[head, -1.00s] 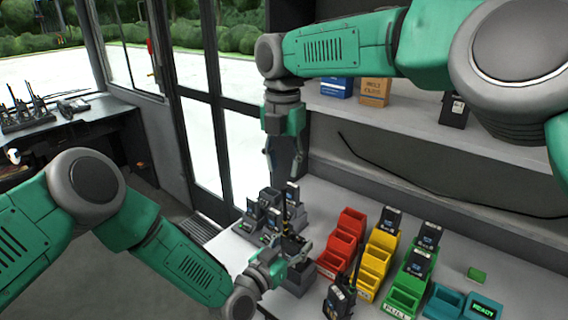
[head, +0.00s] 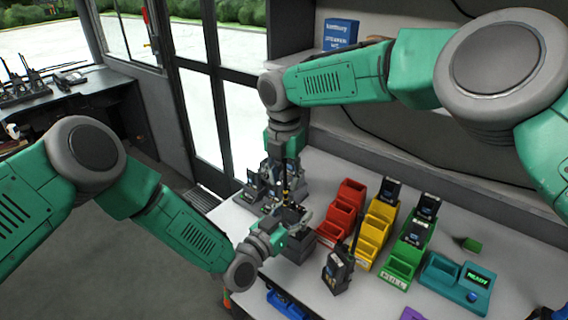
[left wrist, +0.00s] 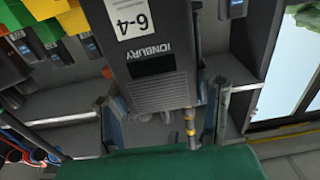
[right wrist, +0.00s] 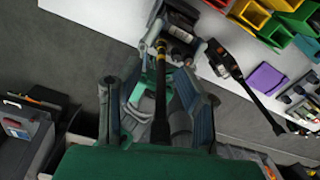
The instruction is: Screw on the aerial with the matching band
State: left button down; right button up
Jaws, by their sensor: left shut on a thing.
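A dark radio (left wrist: 155,60), labelled 6-4, fills the middle of the left wrist view. In the head view my left gripper (head: 270,240) comes to it from the left; its fingers are shut on the radio. A black aerial (right wrist: 160,100) with a yellow band stands on the radio end and also shows in the left wrist view (left wrist: 189,125). My right gripper (head: 285,165) is just above, pointing down; in the right wrist view its fingers stand apart on either side of the aerial. Whether the aerial's foot is seated is hidden.
Red bins (head: 346,205), yellow bins (head: 372,255) and green bins (head: 400,265) stand to the right, with radios in the yellow and green ones. Another radio with an aerial (head: 338,270) stands in front. A teal unit (head: 455,283) reads READY. Radios stand behind the left gripper.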

jog(key=shift+f, duration=0.25)
grip_shut()
jog(key=m, duration=0.3)
jog(key=shift+m, duration=0.4)
jog(key=m, duration=0.4)
jog(key=shift+a+m, duration=0.15)
jog(key=shift+m, duration=0.25)
jog(key=m, duration=0.4)
jog(key=shift+a+t, duration=0.1)
jog(key=shift+t, duration=0.2)
jog(key=m, duration=0.4)
jog(key=shift+a, duration=0.1)
jog(key=shift+c, duration=0.3)
grip_release()
jog(key=shift+w, duration=0.1)
